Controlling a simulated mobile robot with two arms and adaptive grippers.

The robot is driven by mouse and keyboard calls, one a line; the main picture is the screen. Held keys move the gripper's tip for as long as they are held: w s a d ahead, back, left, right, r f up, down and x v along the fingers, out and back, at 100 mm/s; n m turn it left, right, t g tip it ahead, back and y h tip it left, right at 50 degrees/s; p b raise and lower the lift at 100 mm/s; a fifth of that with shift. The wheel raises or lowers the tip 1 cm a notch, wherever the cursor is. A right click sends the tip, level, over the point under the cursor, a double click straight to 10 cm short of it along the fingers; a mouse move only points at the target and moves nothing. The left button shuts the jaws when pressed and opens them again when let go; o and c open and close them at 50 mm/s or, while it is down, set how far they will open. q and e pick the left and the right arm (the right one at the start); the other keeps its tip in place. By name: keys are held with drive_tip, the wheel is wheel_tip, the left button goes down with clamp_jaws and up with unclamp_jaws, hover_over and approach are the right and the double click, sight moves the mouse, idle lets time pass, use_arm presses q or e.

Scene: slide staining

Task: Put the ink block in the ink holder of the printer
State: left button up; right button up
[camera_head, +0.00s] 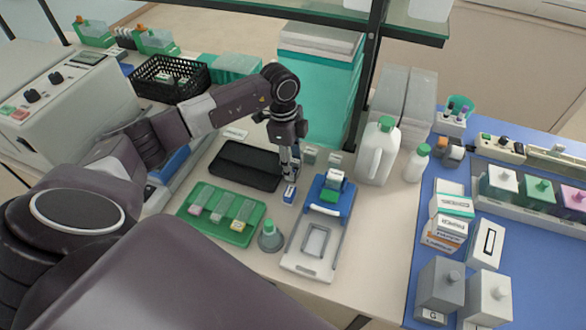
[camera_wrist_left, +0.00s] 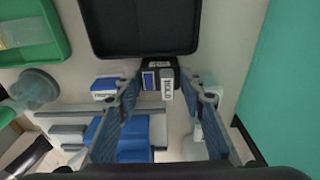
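The printer (camera_head: 308,258) is a pale flat device with a blue upper part (camera_head: 325,202) and a small green-and-white piece on top. My left gripper (camera_head: 290,172) points down between the black tray and the printer. In the left wrist view its fingers (camera_wrist_left: 164,120) are apart, with a small dark block with blue and white faces (camera_wrist_left: 150,78) between them, not visibly gripped. A blue-and-white block (camera_wrist_left: 105,88) lies beside them; it also shows in the head view (camera_head: 289,194). A grey-green block (camera_head: 310,154) stands behind. I cannot tell which is the ink block. My right gripper is not in view.
The black tray (camera_head: 226,174) and green slide tray (camera_head: 186,211) lie left of the printer. A green-capped flask (camera_head: 270,237) stands close to its front left. A white jug (camera_head: 378,155) and bottle (camera_head: 416,165) stand behind right.

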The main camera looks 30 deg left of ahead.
use_arm(q)
drive_tip(key=c, duration=0.7)
drive_tip(key=shift+o, duration=0.2)
drive_tip(key=shift+w+r, duration=0.1)
drive_tip(key=shift+r, duration=0.05)
